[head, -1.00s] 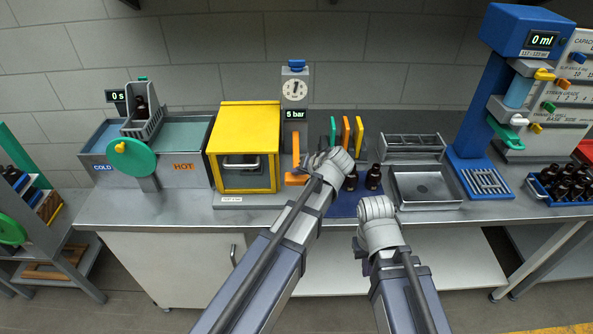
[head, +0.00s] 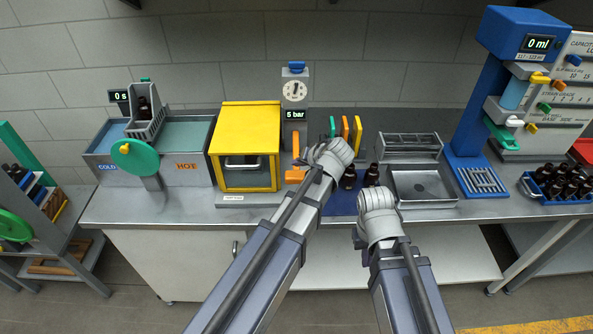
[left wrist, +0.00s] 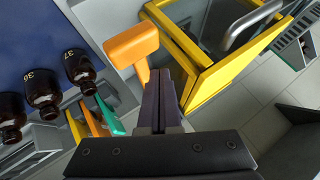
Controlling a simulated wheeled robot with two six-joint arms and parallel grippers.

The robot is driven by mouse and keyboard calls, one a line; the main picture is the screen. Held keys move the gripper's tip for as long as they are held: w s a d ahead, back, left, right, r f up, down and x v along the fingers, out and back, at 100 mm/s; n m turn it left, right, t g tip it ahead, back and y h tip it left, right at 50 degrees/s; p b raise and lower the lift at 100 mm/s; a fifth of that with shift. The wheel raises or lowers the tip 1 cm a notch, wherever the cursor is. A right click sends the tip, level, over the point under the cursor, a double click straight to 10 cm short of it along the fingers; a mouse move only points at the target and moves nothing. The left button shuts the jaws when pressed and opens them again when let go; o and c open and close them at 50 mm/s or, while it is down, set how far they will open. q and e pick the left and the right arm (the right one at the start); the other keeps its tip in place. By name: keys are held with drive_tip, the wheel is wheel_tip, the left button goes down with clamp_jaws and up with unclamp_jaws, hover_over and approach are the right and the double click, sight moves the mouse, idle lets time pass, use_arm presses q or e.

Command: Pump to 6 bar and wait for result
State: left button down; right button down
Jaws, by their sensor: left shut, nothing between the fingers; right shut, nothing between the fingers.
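The pressure display (head: 295,114) reads 5 bar, below a round dial (head: 294,91) on a grey post. The orange pump handle (head: 295,175) stands beside the yellow chamber (head: 246,140), whose front door looks shut. My left gripper (head: 331,156) is just right of the handle; its fingers are hidden in the head view. In the left wrist view its fingers (left wrist: 160,100) are shut and empty, close to the orange handle (left wrist: 131,45); I cannot tell whether they touch. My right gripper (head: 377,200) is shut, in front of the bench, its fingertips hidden.
Dark bottles (head: 371,174) stand on a blue mat right of my left gripper. Green, orange and yellow levers (head: 345,130) rise behind. A metal tray (head: 423,186), a blue filling stand (head: 484,110) and a bottle crate (head: 560,185) are to the right. Water baths (head: 185,135) are left.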

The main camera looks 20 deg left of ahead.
use_arm(q)
drive_tip(key=shift+r+p, duration=1.2)
drive_tip(key=shift+r, duration=0.35)
drive_tip(key=shift+f, duration=0.1)
drive_tip(key=s+d+f+m+g+h+b, duration=0.1)
drive_tip(key=s+d+f+g+h+b, duration=0.1)
drive_tip(key=s+d+f, duration=0.2)
drive_tip(key=s+d+f+m+g+h+b, duration=0.2)
drive_tip(key=s+d+f, duration=0.2)
drive_tip(key=s, duration=0.7)
drive_tip(key=s+d+f+m+g+h+b, duration=0.1)
drive_tip(key=s+d+f, duration=0.3)
drive_tip(key=s, duration=0.4)
drive_tip(key=shift+d+f+m+g+h+b, duration=0.25)
drive_tip(key=shift+f+m+g+h+b, duration=0.15)
drive_tip(key=shift+f+m+h+b, duration=0.25)
drive_tip(key=shift+s+r, duration=0.1)
drive_tip(key=shift+r, duration=0.1)
